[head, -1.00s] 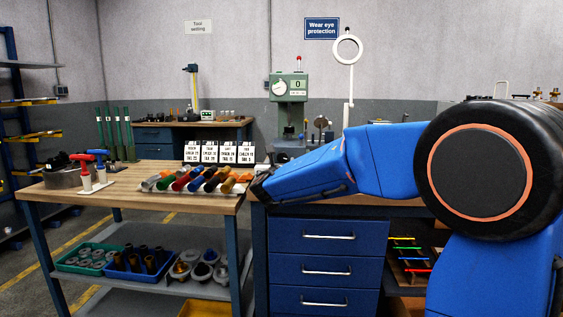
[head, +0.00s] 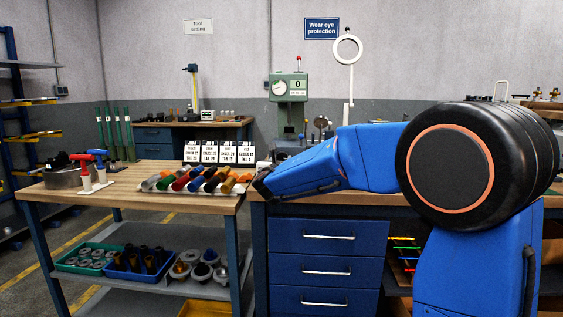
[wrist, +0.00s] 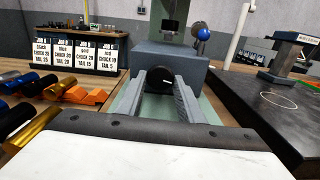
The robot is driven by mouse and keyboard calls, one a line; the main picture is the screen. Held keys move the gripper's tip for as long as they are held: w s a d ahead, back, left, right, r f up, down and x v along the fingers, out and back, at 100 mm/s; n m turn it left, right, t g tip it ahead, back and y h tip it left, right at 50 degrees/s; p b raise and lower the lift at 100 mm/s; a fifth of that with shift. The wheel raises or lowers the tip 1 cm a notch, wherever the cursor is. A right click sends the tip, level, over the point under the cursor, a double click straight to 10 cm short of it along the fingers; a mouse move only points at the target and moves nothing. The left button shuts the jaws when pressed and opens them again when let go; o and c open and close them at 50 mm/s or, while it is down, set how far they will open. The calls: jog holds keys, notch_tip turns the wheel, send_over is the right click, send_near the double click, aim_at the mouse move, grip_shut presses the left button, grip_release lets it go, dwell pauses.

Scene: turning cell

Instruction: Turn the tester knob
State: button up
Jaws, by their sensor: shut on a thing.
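The tester (head: 289,95) is a green column machine on the bench behind my arm in the head view. It has a round dial and a display reading 0. In the wrist view a black round knob (wrist: 161,79) with a white mark pointing right sits on the front of a grey block (wrist: 172,61). My gripper (wrist: 161,84) is shut on the knob, one grey finger on each side. In the head view my arm hides the gripper and the knob.
A dark plate (wrist: 275,100) lies to the right. A ring lamp (head: 347,48) stands behind.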

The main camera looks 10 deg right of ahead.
jog(key=shift+m, duration=1.6)
jog(key=o, duration=1)
jog(key=v, duration=1.7)
jog(key=shift+s, duration=0.15)
